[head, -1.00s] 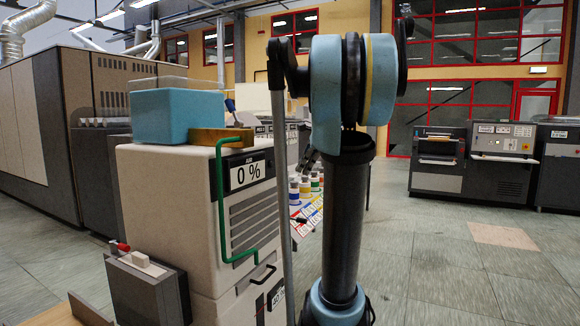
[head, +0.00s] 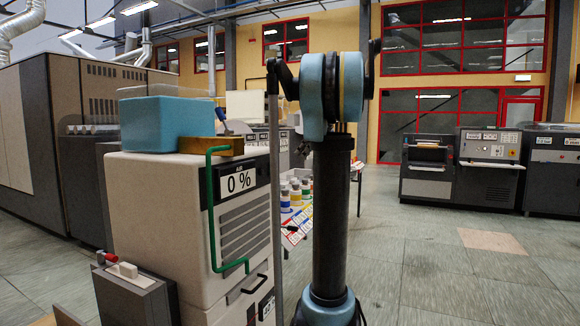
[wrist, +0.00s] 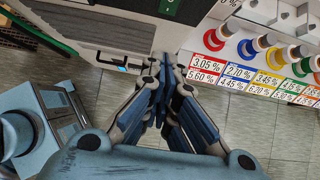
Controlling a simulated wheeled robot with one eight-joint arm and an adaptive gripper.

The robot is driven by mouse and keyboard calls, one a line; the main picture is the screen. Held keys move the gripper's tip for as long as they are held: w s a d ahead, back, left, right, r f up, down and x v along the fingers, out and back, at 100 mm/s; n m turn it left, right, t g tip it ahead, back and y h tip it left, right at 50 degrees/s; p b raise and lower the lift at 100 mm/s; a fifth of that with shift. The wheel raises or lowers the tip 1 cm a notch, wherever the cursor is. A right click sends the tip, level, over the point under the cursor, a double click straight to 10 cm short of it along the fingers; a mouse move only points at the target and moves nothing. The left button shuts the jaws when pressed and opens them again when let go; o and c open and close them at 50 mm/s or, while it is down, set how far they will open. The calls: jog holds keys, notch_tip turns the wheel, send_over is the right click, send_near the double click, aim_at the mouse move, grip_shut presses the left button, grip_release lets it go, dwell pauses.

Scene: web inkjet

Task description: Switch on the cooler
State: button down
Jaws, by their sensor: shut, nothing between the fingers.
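A grey box (head: 128,300) with a white switch-like piece and a red knob stands low at the left. In the wrist view, my gripper (wrist: 160,62) is shut and empty, its fingertips close to the lower edge of a light cabinet (wrist: 95,25) with a dark handle (wrist: 112,63). Contact is unclear. My gripper is hidden in the head view.
A blue box (head: 165,125) and a wooden block (head: 210,146) sit on the cabinet. Percentage labels (wrist: 240,75) and coloured bottles (wrist: 262,42) line a rack at the wrist view's right. Open tiled floor (head: 430,260) lies right of my arm.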

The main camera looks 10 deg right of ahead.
aim_at(272, 169)
jog(key=w+a+r+x, duration=0.1)
jog(key=x, duration=1.1)
jog(key=shift+w+a+r, duration=0.2)
jog(key=shift+a+r, duration=0.05)
jog(key=shift+a, duration=0.2)
